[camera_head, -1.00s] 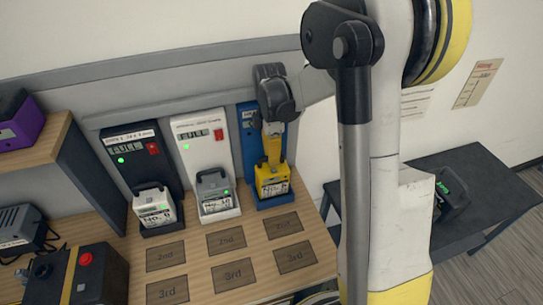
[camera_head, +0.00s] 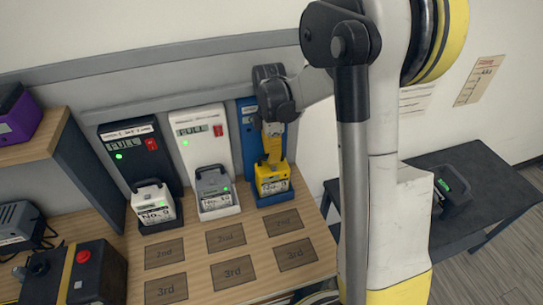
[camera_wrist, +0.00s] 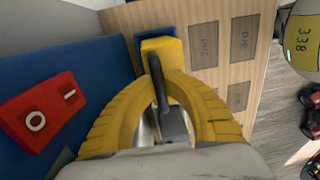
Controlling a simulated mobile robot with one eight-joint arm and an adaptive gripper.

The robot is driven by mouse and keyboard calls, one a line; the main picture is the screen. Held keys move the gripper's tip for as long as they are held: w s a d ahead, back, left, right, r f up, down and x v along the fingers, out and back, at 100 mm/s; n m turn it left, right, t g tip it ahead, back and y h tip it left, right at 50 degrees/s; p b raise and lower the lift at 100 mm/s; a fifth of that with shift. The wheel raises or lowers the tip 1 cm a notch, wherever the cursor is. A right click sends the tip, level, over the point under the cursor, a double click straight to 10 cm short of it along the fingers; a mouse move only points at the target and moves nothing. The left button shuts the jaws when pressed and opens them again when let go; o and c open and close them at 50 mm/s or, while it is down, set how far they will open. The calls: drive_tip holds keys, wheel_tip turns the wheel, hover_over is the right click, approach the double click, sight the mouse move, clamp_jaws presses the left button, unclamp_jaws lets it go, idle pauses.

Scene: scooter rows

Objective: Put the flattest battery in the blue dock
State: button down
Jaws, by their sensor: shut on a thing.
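A yellow battery (camera_head: 272,184) with a "No." label sits in the foot of the blue dock (camera_head: 249,130), at the right end of the row of docks. My gripper (camera_head: 272,153) reaches down from above and is shut on the battery's handle. In the wrist view the yellow fingers close around the dark handle (camera_wrist: 158,80) on top of the yellow battery (camera_wrist: 163,48). The blue dock's back panel (camera_wrist: 75,75) and its red switch (camera_wrist: 40,110) show at the left there.
A black dock (camera_head: 140,150) and a white dock (camera_head: 203,140), both with lit displays, hold a white battery (camera_head: 153,204) and a grey battery (camera_head: 213,188). Marked "2nd" and "3rd" spots in front are empty.

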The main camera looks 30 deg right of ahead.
drive_tip(key=c, duration=1.4)
unclamp_jaws()
drive_tip(key=shift+r, duration=0.15)
drive_tip(key=r, duration=0.7)
drive_tip(key=shift+w, duration=0.2)
drive_tip(key=r+p, duration=0.2)
drive_tip(key=r, duration=0.1)
drive_tip(key=r+p, duration=0.2)
drive_tip(key=r, duration=0.1)
drive_tip(key=r+p, duration=0.2)
drive_tip(key=r, duration=0.1)
drive_tip(key=shift+w+d+r+p, duration=0.1)
drive_tip(key=shift+w+r+p, duration=0.05)
drive_tip(key=shift+w+p, duration=0.2)
